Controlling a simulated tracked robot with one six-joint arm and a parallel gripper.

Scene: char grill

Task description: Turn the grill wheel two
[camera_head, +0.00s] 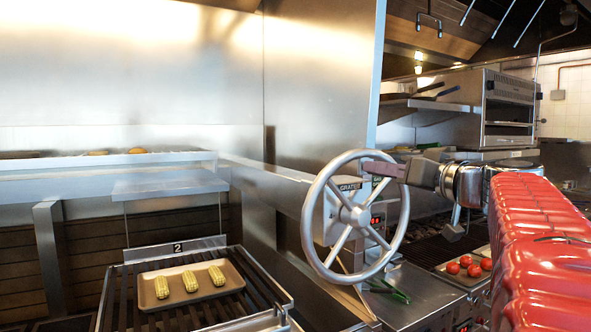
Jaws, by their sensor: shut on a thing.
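The grill wheel (313,216) is a grey metal handwheel with several spokes, mounted on a box with a "GRATE" label. It stands in the middle of the view. My gripper (386,169) is shut on the wheel's rim at the upper right, and my red arm (540,240) comes in from the right. The fingertips partly hide the rim there. To the left is a grill grate (120,300) with a plate marked "2" (178,247). A tan tray (236,281) with corn cobs (190,281) lies on the grate.
A second grate (420,250) and a tray with several tomatoes (466,262) lie behind and right of the wheel. A metal counter (405,305) with green-handled tongs (390,291) is below the wheel. A steel wall (190,80) stands at the back left.

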